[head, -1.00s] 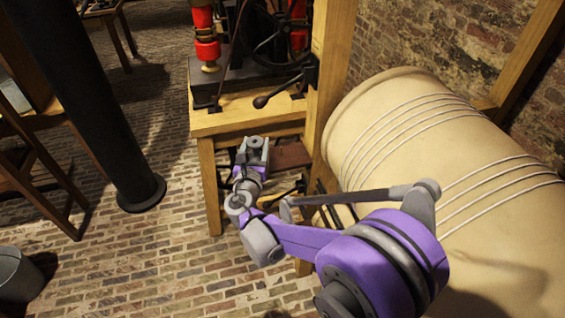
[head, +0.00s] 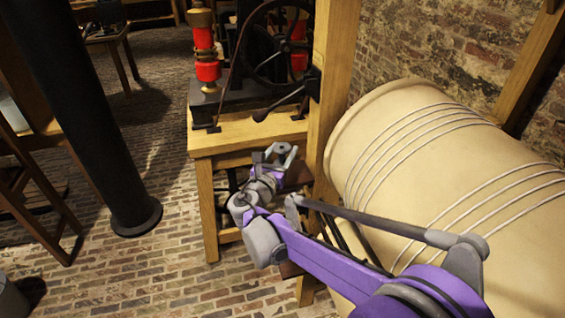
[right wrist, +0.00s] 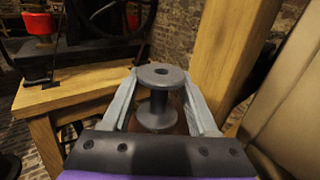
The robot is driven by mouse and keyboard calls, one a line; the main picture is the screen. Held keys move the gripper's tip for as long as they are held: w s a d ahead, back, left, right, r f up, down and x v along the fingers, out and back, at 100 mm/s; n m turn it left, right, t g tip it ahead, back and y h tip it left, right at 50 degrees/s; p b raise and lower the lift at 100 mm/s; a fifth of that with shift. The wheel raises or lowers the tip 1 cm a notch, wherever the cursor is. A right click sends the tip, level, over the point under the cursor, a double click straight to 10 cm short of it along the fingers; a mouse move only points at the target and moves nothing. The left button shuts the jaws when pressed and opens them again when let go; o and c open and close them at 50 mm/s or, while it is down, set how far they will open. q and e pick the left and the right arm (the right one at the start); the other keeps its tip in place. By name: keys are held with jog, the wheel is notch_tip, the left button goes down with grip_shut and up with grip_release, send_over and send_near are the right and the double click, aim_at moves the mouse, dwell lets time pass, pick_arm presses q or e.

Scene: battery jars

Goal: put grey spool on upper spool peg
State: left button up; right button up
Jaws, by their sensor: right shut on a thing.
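The grey spool (right wrist: 160,80) is upright between the two fingers of my right gripper in the right wrist view. Its round top flange with a central hole, its narrower core and its lower flange show. My right gripper (head: 280,152) is shut on the spool, beside the front edge of the wooden bench in the head view. The spool is small there and hard to tell from the fingers. I cannot make out the upper spool peg in either view. My left gripper is not in view.
The wooden bench (head: 230,142) carries a machine with red columns (head: 207,70) and a black wheel (head: 280,38). A thick wooden post (head: 332,70) stands right of the gripper, beside a large cream drum (head: 400,140). A black column (head: 95,110) stands left. Brick floor between is open.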

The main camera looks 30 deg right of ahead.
aim_at(283, 161)
jog(key=shift+f, duration=1.6)
jog(key=shift+f+b, duration=0.2)
jog(key=shift+b, duration=0.15)
jog(key=o, duration=1.3)
jog(key=shift+r, duration=0.1)
